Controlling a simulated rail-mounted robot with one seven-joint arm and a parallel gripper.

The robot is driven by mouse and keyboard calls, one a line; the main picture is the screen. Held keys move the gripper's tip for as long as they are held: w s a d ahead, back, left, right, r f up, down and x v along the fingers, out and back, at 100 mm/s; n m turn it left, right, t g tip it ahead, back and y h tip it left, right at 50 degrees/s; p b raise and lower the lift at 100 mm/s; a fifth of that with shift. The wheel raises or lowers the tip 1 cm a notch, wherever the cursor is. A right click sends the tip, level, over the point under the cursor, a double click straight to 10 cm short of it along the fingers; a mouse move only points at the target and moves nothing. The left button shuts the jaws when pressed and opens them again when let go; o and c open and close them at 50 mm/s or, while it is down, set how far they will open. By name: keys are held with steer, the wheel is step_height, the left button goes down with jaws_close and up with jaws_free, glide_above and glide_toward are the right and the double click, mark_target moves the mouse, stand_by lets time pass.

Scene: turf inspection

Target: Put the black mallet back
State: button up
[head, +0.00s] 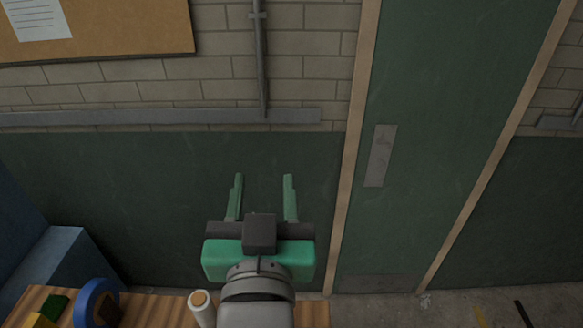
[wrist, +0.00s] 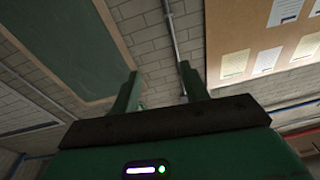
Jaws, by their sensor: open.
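My gripper (head: 263,180) is raised in front of the green lower wall, above the far edge of the wooden bench. Its two green fingers are wide apart with nothing between them. In the wrist view my gripper (wrist: 160,74) is also open and empty, pointing up toward the brick wall and ceiling. I cannot make out a black mallet in either view. My arm and gripper hide part of the bench.
The wooden bench (head: 151,310) runs along the bottom left. On it are a blue ring-shaped object (head: 88,298), a pale cylinder (head: 201,308) and a green block (head: 55,306). A green door (head: 440,150) is at right. The air around my gripper is free.

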steer(key=s+d+r+t, duration=0.3)
steer(key=s+r+t, duration=0.2)
steer(key=s+r, duration=0.5)
step_height(320, 180, up, 4)
steer(key=shift+d+f+t+h, duration=0.1)
steer(key=shift+d+t+h, duration=0.2)
steer(key=shift+d, duration=0.05)
step_height(320, 180, up, 11)
steer(key=p, duration=1.1)
steer(key=shift+a, duration=0.1)
